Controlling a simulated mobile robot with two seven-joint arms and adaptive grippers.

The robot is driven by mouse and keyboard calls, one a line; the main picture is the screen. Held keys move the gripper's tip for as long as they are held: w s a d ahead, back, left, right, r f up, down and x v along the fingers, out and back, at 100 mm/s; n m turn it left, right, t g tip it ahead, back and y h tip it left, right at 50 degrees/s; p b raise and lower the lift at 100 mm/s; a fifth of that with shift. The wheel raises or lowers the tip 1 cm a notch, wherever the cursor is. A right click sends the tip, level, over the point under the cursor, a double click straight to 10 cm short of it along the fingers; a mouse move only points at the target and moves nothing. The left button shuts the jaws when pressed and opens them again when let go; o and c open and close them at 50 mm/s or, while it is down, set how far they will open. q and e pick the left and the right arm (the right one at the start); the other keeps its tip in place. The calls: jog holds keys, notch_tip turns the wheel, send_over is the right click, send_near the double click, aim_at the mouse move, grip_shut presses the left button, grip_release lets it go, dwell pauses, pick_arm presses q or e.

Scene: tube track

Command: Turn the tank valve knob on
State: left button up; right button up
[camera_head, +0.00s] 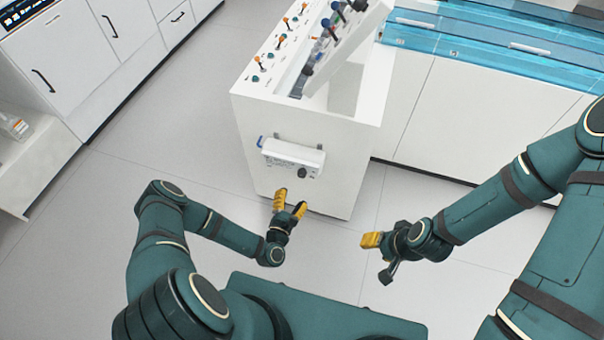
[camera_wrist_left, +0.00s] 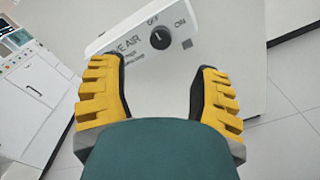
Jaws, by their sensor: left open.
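The valve knob (camera_wrist_left: 160,38) is a small round black knob with a white pointer mark, on a white control box lettered OFF and ON. The pointer looks nearer OFF than ON. In the head view the knob (camera_head: 302,172) sits at the right of the box (camera_head: 287,152) on the white cabinet's front. My left gripper (camera_head: 290,201) has yellow fingers, is open and empty, and is just below and in front of the box. In the left wrist view its fingers (camera_wrist_left: 160,92) stand apart, with the knob beyond the gap. My right gripper (camera_head: 378,256) is well to the right, its opening unclear.
The white cabinet (camera_head: 262,130) carries a panel of small orange and teal knobs on top. Counters with blue covers (camera_head: 480,38) stand at the back right, and white cupboards (camera_head: 70,62) at the left. The grey floor between is clear.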

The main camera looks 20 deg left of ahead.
aim_at(301, 175)
pick_arm(q)
jog(key=w+b, duration=0.1)
jog(key=w, duration=0.9)
jog(key=shift+w+d, duration=0.2)
grip_shut()
